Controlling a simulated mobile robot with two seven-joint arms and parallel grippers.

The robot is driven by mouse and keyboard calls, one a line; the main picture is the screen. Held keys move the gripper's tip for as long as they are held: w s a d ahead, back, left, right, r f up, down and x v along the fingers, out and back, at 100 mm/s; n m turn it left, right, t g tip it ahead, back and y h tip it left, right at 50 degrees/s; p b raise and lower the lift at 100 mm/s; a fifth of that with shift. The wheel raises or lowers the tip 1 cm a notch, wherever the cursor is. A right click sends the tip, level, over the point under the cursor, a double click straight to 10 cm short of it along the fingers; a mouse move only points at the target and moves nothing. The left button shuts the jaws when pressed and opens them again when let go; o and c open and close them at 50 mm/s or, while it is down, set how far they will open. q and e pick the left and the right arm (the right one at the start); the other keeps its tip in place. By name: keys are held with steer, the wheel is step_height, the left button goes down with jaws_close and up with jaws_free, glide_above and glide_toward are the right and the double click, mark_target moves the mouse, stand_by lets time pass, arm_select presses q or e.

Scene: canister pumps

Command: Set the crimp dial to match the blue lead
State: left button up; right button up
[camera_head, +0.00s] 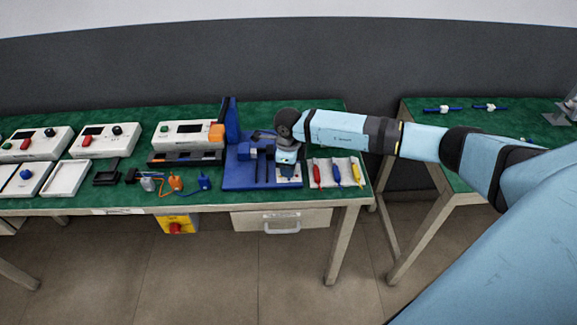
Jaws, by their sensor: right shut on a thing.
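The blue crimping press (240,181) stands near the right end of the left green bench, with a tall blue upright at its back. My right gripper (287,171) points down at the right front part of the press base, over a small pale plate (293,182). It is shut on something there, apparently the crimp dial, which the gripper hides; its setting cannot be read. Just right of it, a white tray (321,183) holds a red lead (317,175), a blue lead (337,175) and a yellow lead (356,173) side by side. My left gripper is not in view.
Left of the press are a white instrument box (183,135), an orange piece (175,183) and a blue piece (204,181) with cables. Further left are more white boxes (105,139). A drawer (282,220) hangs under the bench. A second green bench (470,118) stands at right.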

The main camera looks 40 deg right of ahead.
stand_by(0.3)
steer(key=o, duration=0.9)
step_height(320, 180, up, 14)
steer(key=shift+f, duration=0.1)
stand_by(0.3)
